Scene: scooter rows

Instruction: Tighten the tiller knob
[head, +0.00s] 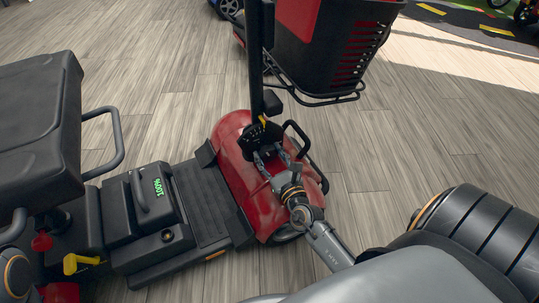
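A red mobility scooter stands before me, its black tiller (256,60) rising from the red front cover (235,135). At the tiller's foot is a dark pivot with a dial-like plate and a small yellow lever (262,121). A black knob-like block (272,102) sits just above, on the tiller's right side; I cannot tell for certain that it is the tiller knob. My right gripper (268,155) reaches in from the lower right, its two fingers apart just below the pivot. Nothing shows between the fingers; contact is unclear. My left gripper is out of view.
A black basket (335,45) hangs at the tiller's upper right. The seat (40,130) and its armrest are at left, near a battery box (152,200) reading 100%. A black loop bar (299,138) stands close beside my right gripper.

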